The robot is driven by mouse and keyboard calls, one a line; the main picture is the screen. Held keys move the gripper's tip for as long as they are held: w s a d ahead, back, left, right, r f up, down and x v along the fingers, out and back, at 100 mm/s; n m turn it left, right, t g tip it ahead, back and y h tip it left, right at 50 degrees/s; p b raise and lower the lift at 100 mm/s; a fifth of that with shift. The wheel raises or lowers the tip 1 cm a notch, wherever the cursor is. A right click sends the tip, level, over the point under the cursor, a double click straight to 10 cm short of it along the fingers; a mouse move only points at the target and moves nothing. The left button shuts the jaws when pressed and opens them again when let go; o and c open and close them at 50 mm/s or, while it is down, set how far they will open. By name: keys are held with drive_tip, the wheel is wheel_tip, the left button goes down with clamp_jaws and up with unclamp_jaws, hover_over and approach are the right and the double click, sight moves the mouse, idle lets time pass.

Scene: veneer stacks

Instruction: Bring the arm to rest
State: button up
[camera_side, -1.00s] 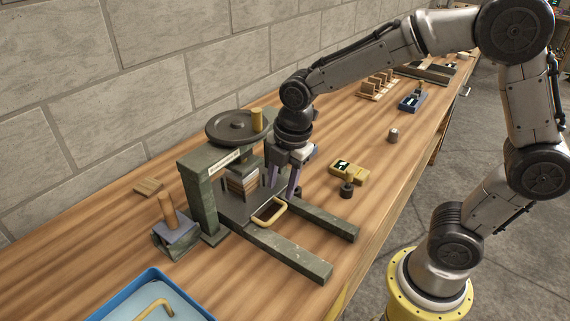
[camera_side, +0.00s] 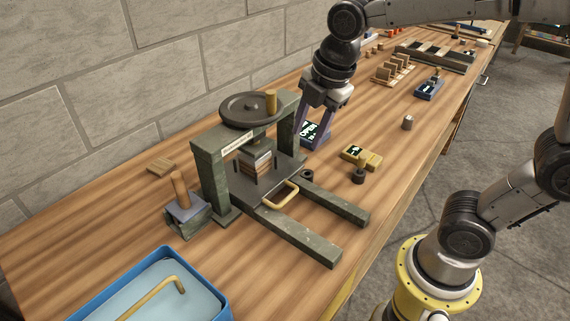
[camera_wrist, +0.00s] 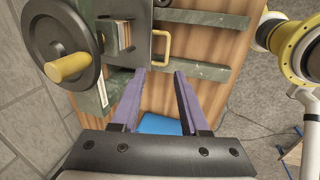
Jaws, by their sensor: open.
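My gripper (camera_side: 312,140) is open and empty. In the side view its purple fingers point down, just behind and to the right of the green press frame (camera_side: 209,180). In the wrist view the gripper (camera_wrist: 160,78) has its two fingers apart with bare space between them. The press has a dark handwheel (camera_side: 248,108) with a tan knob on top. A stack of veneers (camera_side: 257,164) sits under the press plate, on a dark sliding tray (camera_side: 253,190) with a yellow handle (camera_side: 280,196).
A blue tray (camera_side: 216,303) with a bent yellow tool lies at the front left. A block with a wooden peg (camera_side: 180,187) stands left of the press. A dark display (camera_side: 314,133) is beside the fingers.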

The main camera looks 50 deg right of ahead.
drive_tip(key=s+d+m+t, duration=0.2)
drive_tip(key=s+d+m, duration=0.1)
drive_tip(key=s+m, duration=1.2)
drive_tip(key=shift+d+f+m, duration=0.15)
drive_tip(key=shift+f+m, duration=0.05)
drive_tip(key=shift+m, duration=1.2)
